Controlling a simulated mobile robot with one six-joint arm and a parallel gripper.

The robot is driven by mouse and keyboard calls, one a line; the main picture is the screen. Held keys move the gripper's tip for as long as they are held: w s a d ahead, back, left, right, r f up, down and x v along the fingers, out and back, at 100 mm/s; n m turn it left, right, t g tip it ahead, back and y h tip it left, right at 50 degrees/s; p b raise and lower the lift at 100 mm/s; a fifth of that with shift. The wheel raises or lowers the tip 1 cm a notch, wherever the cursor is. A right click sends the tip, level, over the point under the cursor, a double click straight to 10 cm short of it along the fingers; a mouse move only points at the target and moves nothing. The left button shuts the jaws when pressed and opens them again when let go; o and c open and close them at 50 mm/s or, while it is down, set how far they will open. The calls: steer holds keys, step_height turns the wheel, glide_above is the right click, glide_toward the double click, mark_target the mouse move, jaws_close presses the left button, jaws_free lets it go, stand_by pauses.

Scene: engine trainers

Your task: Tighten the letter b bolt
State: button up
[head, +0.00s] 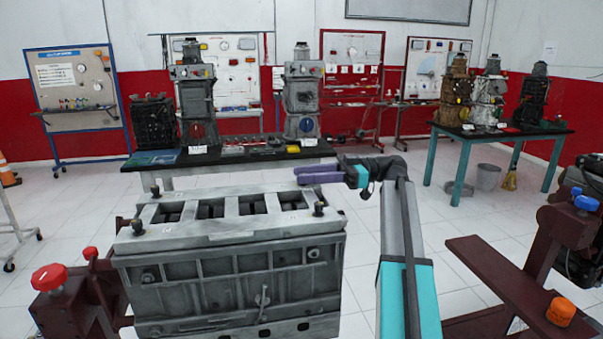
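A grey engine block (228,275) fills the lower left-centre of the head view, with a pale top plate (215,236) and a row of rectangular openings. Dark bolts stand on the plate: one at the front left (137,228), one at the back left (155,192) and one at the front right (319,209). No letters are legible, so I cannot tell which is bolt b. My gripper (306,175) has purple fingers pointing left above the block's back right corner. The fingers overlap from this side, and whatever is behind them is hidden. I see nothing held.
Dark red stands with a red knob (49,277) and an orange knob (560,311) flank the block. A black-topped table (228,158) with engines stands behind. A teal-legged table (500,132) is at back right, with a bin (488,177) nearby. Tiled floor between is open.

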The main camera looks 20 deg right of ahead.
steer(key=shift+w+a, duration=0.15)
steer(key=shift+a, duration=0.55)
jaws_close()
